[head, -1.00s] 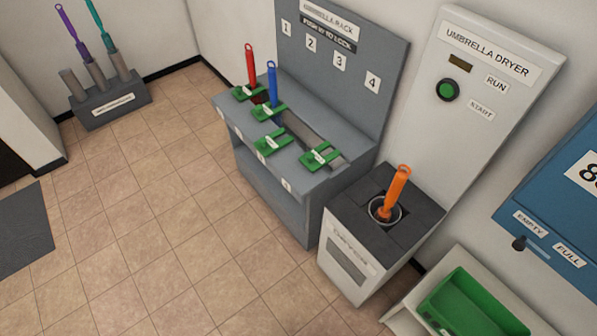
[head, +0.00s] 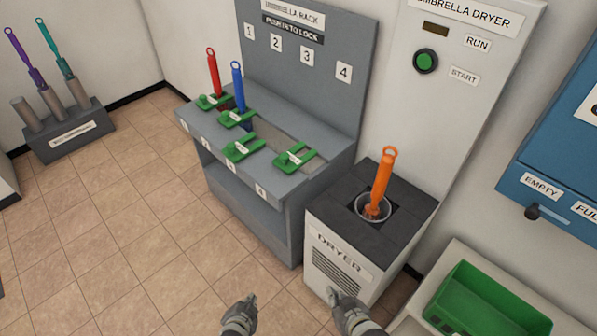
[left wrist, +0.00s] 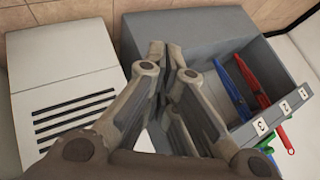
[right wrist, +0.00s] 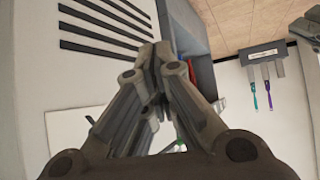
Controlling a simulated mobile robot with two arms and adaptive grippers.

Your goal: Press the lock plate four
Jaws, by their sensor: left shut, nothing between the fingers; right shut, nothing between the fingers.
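The grey umbrella rack (head: 225,175) stands in the middle of the head view, with number labels 1 to 4 on its backboard and front edge. Its green lock plate four (head: 293,158) is the rightmost plate, with no umbrella beside it. Plate three (head: 241,148) also has no umbrella. A red umbrella (head: 213,75) stands at plate one (head: 212,101) and a blue umbrella (head: 238,88) at plate two (head: 236,118). My left gripper (head: 252,297) and right gripper (head: 332,291) are shut and empty, low in front of the rack and dryer, apart from the plates.
The umbrella dryer (head: 340,240) stands right of the rack, holding an orange umbrella (head: 383,185). A green bin (head: 485,305) and a blue box (head: 560,165) are further right. A dark stand (head: 70,140) with two umbrellas is at the far left. Tiled floor before the rack is clear.

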